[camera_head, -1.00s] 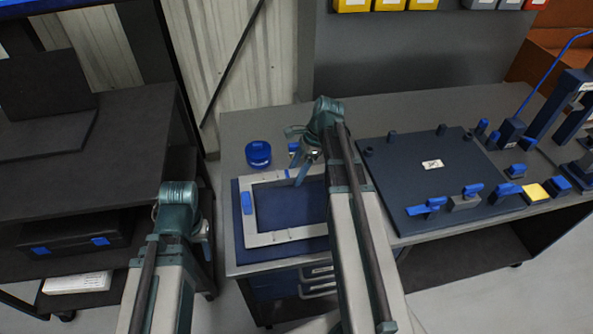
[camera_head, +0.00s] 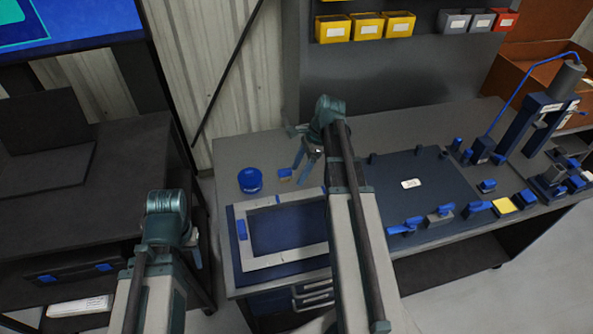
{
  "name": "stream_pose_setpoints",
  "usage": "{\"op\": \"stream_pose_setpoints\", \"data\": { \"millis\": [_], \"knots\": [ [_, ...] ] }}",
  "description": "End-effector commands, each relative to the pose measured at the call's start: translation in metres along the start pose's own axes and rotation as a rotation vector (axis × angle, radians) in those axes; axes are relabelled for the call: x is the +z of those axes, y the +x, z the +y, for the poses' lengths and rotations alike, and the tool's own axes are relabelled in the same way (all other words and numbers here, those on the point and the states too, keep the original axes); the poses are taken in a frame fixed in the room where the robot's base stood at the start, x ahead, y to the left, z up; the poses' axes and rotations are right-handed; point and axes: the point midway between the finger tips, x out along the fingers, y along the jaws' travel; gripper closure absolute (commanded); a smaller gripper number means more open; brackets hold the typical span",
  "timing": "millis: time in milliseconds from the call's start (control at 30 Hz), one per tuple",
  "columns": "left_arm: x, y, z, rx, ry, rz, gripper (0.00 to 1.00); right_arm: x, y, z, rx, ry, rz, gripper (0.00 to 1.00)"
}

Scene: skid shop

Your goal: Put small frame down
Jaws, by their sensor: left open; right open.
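The small frame, a light grey rectangle with blue marks (camera_head: 284,256), lies flat on a dark blue mat (camera_head: 290,229) at the left end of the bench. My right gripper (camera_head: 303,173) is open and empty, beyond the frame's far edge and apart from it; my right forearm hides the frame's right side. My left gripper (camera_head: 196,252) hangs left of the bench, away from the frame, with its fingers mostly hidden behind the wrist.
A round blue container (camera_head: 250,180) and a small blue block (camera_head: 285,173) stand behind the frame. A large dark plate (camera_head: 425,175) with blue clamps lies to the right. A dark shelf unit (camera_head: 50,215) stands on the left.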

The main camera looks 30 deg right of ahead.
Motion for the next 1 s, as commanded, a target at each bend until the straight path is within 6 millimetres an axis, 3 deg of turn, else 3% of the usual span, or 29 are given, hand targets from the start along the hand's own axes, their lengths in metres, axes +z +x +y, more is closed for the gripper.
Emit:
{"op": "stream_pose_setpoints", "data": {
  "millis": [233, 367, 600, 700, 900, 1000],
  "knots": [
    [0.000, 0.001, 0.000, 0.000, 0.000, 0.000, 0.50, 0.002, 0.002, 0.001, 0.002, -0.012, 0.003, 0.27],
    [0.000, 0.001, 0.000, 0.000, 0.000, 0.000, 0.50, 0.028, 0.017, 0.014, 0.029, -0.168, 0.040, 0.27],
    [0.000, 0.001, 0.000, 0.000, 0.000, 0.000, 0.50, 0.116, 0.069, 0.079, 0.169, -0.900, 0.193, 0.27],
    [0.000, 0.001, 0.000, 0.000, 0.000, 0.000, 0.50, 0.145, 0.086, 0.110, 0.246, -1.229, 0.248, 0.27],
    [0.000, 0.001, 0.000, 0.000, 0.000, 0.000, 0.50, 0.182, 0.106, 0.161, 0.395, -1.768, 0.327, 0.27],
    [0.000, 0.001, 0.000, 0.000, 0.000, 0.000, 0.50, 0.191, 0.111, 0.177, 0.451, -1.941, 0.350, 0.27]
  ]
}}
